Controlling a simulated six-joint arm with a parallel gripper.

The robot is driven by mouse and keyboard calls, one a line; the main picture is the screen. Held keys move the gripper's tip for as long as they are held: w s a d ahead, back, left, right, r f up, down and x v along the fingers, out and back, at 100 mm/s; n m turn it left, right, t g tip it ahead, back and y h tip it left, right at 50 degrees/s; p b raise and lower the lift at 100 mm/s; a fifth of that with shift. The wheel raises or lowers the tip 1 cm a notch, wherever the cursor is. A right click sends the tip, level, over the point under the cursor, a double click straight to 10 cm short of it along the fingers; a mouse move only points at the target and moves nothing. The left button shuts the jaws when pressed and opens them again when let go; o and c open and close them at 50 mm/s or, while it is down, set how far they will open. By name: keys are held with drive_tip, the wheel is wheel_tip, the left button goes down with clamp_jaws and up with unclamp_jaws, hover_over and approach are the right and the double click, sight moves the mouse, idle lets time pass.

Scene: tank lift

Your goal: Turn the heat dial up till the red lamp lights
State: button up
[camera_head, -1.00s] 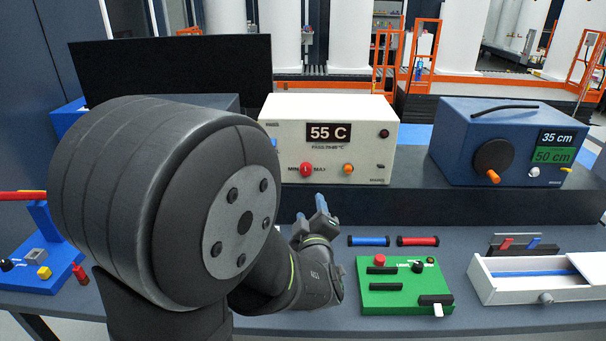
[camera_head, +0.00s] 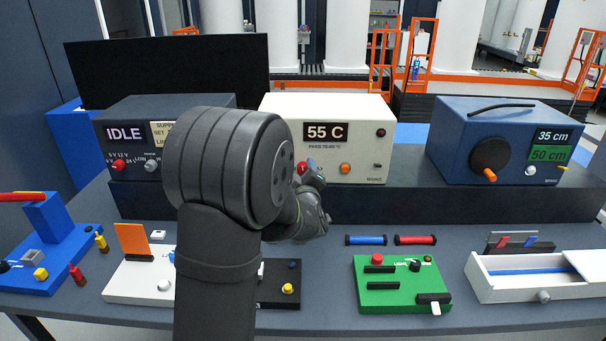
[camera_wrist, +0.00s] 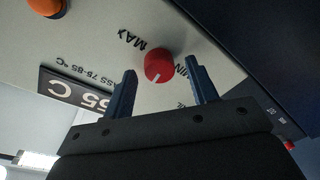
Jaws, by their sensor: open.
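The white heater box (camera_head: 340,115) stands on the raised shelf, and its display (camera_head: 325,132) reads 55 C. Its red dial (camera_head: 302,169) is partly covered by my gripper in the head view. The wrist view shows the dial (camera_wrist: 158,66) with a white pointer line, between the words MIN and MAX. A dark red lamp (camera_head: 381,132) at the box's upper right looks unlit. An orange knob (camera_head: 345,168) sits right of the dial. My gripper (camera_wrist: 163,82) is open, its two blue fingers on either side of the dial, apparently not touching it.
A grey box reading IDLE (camera_head: 145,110) stands to the left and a blue box (camera_head: 462,135) to the right. On the table are a green panel (camera_head: 385,301), a white tray (camera_head: 490,289), and blue (camera_head: 366,240) and red (camera_head: 415,240) rods.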

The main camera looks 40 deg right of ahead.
drive_tip(key=shift+w+d, duration=0.1)
drive_tip(key=c, duration=1)
drive_tip(key=shift+o, duration=0.2)
drive_tip(key=shift+f+m, duration=0.1)
drive_tip(key=shift+m, duration=1.2)
drive_tip(key=o, duration=1)
drive_tip(key=shift+c, duration=0.2)
drive_tip(key=v, duration=1.7)
drive_tip(key=shift+f, duration=0.15)
